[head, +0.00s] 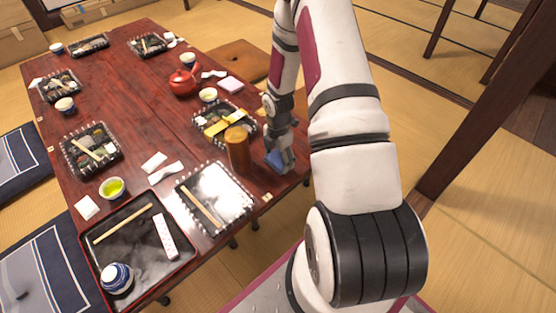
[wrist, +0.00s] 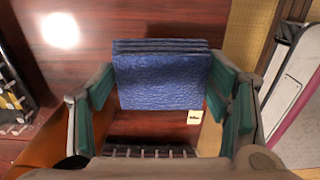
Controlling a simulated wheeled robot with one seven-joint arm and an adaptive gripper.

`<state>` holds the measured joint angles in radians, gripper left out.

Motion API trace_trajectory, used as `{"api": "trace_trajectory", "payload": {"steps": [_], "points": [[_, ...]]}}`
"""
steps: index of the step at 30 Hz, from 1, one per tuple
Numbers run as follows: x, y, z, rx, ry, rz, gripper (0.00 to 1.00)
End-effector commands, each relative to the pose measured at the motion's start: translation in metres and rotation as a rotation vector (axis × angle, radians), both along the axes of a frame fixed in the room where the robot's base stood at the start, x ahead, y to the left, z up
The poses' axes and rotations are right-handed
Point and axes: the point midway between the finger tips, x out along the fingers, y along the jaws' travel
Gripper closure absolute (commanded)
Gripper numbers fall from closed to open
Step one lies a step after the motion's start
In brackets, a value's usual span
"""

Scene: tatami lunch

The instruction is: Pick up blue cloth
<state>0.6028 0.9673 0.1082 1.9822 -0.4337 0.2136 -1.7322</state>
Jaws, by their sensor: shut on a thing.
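The blue cloth (wrist: 163,82) is a folded, layered pad between the green-padded fingers of my gripper (wrist: 163,92) in the wrist view. In the head view the cloth (head: 274,161) shows as a small blue patch under my gripper (head: 281,152), near the table's right edge. My gripper is shut on the cloth, with one finger at each side. I cannot tell whether the cloth still touches the table.
The dark red table (head: 138,88) carries several lunch trays and cups. An amber cylindrical container (head: 237,148) stands just left of my gripper. A lunch tray (head: 203,133) and a red teapot (head: 183,83) are farther back. A wooden post (head: 487,110) rises at the right.

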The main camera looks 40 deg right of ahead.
Motion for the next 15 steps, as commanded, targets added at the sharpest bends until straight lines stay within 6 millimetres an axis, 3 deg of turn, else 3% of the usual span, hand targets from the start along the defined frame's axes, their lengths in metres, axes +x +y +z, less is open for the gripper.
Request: {"api": "trace_trajectory", "payload": {"steps": [15], "points": [[-0.126, 0.000, 0.013, 0.002, 0.005, 0.001, 0.51]]}}
